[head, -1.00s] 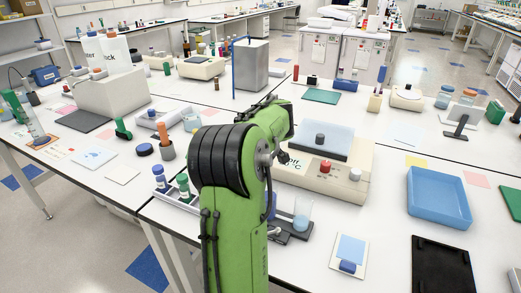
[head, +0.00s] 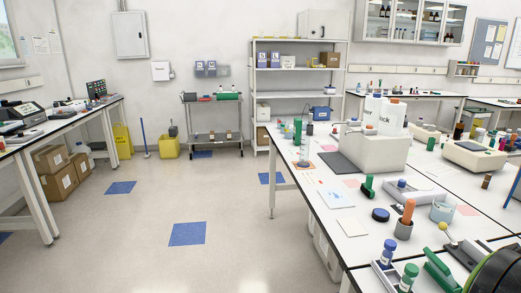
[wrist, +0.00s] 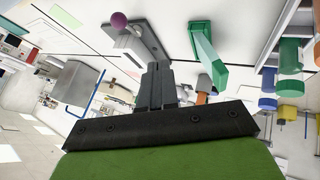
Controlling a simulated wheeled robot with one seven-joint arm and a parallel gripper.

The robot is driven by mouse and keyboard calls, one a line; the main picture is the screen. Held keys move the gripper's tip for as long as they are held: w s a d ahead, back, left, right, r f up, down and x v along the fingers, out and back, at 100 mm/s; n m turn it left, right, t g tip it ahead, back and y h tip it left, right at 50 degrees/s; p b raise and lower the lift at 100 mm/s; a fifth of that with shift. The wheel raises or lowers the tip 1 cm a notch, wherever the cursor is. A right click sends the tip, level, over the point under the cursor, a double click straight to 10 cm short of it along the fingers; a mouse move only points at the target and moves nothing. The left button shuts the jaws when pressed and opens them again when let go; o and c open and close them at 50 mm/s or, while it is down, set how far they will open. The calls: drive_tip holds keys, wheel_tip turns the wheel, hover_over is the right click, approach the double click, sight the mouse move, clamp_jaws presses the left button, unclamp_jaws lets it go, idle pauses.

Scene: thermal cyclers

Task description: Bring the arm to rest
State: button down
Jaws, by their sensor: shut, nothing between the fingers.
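My gripper (wrist: 158,88) shows in the wrist view, its two dark fingers together with nothing between them. It points out over a white bench, and the view is strongly tilted. A grey holder with a purple ball (wrist: 119,20) and a green object (wrist: 205,55) lie beyond the fingertips, to either side in the picture. I cannot tell how far the fingers are from them. In the head view only a black and green part of my arm (head: 497,272) shows at the lower right corner; the gripper is outside that view.
The white bench (head: 345,224) on the right carries a beige device (head: 375,152), an orange-capped tube in a grey holder (head: 404,228), a dark blue disc (head: 380,215) and blue-capped and green-capped tubes. Open floor (head: 150,225) lies left, before a side bench with cardboard boxes (head: 60,183).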

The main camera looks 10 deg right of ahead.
drive_tip(key=w+a+r+t+y+p, duration=0.1)
drive_tip(key=w+a+r, duration=0.2)
drive_tip(key=a, duration=0.7)
drive_tip(key=w+a+r+n+y+p, duration=0.1)
drive_tip(key=w+a+r+y, duration=0.15)
drive_tip(key=a, duration=0.65)
drive_tip(key=w+a+r+t+y+p, duration=0.1)
drive_tip(key=w+a+r+p, duration=0.15)
drive_tip(key=a, duration=0.75)
drive_tip(key=s+a+f+n+g+y+p, duration=0.1)
drive_tip(key=s+a+p, duration=0.1)
drive_tip(key=s+a, duration=1.1)
drive_tip(key=a, duration=0.4)
